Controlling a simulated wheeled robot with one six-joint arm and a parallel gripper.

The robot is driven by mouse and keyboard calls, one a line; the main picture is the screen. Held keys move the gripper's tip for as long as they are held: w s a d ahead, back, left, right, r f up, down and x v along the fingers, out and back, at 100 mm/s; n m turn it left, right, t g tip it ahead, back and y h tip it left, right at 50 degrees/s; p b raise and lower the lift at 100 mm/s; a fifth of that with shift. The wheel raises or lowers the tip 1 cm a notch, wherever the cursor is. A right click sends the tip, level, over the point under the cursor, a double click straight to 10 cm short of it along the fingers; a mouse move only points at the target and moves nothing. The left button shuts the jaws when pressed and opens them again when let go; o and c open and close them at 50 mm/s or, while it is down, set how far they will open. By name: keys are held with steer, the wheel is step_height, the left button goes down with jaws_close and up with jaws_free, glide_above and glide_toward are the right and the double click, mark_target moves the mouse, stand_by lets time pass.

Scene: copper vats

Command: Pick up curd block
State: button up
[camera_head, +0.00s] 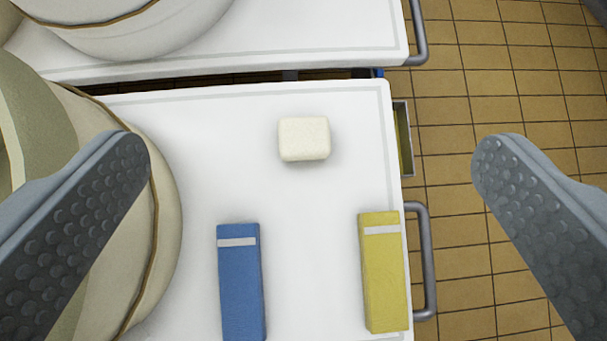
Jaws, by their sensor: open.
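The curd block (304,139) is a small cream-white block with rounded edges. It sits on the white table top (185,115), toward its far right part. My gripper (311,155) is open, with one grey dimpled finger at the left of the picture and one at the right. The block shows between the fingers, apart from both, with nothing held. The left finger shows in front of a large cream round vessel, and the right finger in front of the tiled floor.
A blue box (241,285) and a yellow box (384,275) stand nearer on the same table. A large cream vessel (165,215) fills its left side. Grey handles (428,260) edge the right side. Another white table (300,35) lies beyond a narrow gap. Tiled floor (470,90) is at right.

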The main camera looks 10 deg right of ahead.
mark_target(305, 135)
steer(key=w+f+g, duration=0.2)
steer(key=w+f, duration=0.1)
steer(key=f, duration=0.7)
steer(key=w+f+g, duration=0.3)
steer(key=w+f, duration=0.1)
steer(key=f, duration=0.7)
steer(key=w+f+g, duration=0.2)
steer(key=w+f, duration=0.2)
steer(key=f, duration=0.7)
steer(key=shift+w+a+n+g, duration=0.2)
steer(key=shift+w+n+g, duration=0.05)
steer(key=shift+n+g, duration=0.05)
steer(key=shift+w+d+f, duration=0.1)
steer(key=shift+d+f, duration=0.05)
steer(key=shift+f, duration=1.25)
steer(key=shift+w+d+f, duration=0.1)
steer(key=shift+d+f, duration=0.05)
steer(key=shift+f, duration=1.2)
steer(key=c, duration=1.2)
